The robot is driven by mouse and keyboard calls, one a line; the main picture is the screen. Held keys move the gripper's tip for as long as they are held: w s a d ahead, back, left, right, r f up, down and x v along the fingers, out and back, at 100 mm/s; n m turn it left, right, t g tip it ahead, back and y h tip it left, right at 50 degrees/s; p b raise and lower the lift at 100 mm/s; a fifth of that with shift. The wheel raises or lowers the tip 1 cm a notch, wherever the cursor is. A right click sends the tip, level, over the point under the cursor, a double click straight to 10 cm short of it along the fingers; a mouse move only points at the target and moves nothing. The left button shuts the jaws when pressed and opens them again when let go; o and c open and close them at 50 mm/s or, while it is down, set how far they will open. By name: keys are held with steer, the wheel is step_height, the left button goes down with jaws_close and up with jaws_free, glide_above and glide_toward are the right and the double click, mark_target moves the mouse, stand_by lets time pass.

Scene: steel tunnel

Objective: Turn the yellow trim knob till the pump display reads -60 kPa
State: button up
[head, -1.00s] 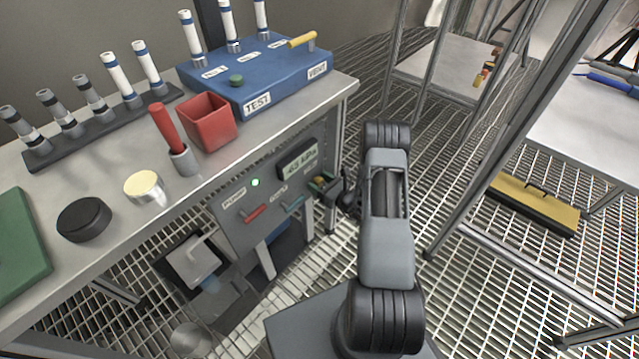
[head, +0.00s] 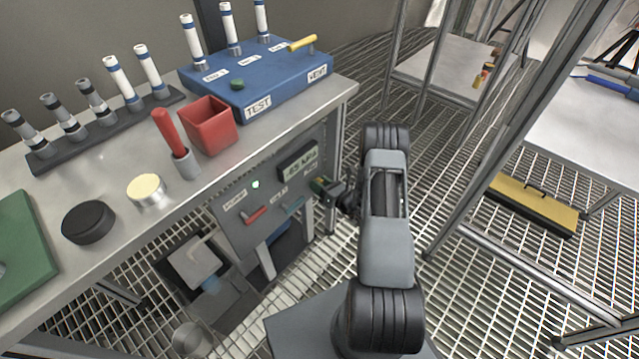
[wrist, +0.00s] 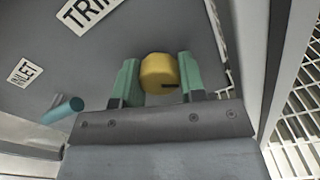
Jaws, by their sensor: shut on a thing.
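The yellow trim knob (wrist: 158,72) sits on the grey pump panel (head: 240,222), in the middle of the wrist view, with a dark pointer mark toward its lower right. My gripper (wrist: 157,80) has its green fingers on both sides of the knob and is shut on it. In the head view my gripper (head: 323,187) is at the panel's right end and mostly hides the knob. The pump display (head: 298,160) is lit above it, showing a number in kPa; the digits are small and blurred, perhaps -65.
A red lever (head: 256,214) and a teal lever (head: 292,204) are on the panel left of the knob; the teal one (wrist: 62,110) also shows in the wrist view. A green lamp (head: 255,184) is lit. The bench leg (head: 331,150) stands close to my gripper.

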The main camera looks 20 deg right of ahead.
steer(key=shift+m, duration=0.4)
steer(key=o, duration=0.9)
steer(key=p+v, duration=0.2)
steer(key=v, duration=1.1)
steer(key=shift+s+d+p, duration=0.1)
steer(key=shift+s+p, duration=0.25)
steer(key=shift+s, duration=0.05)
steer(key=shift+r, duration=0.1)
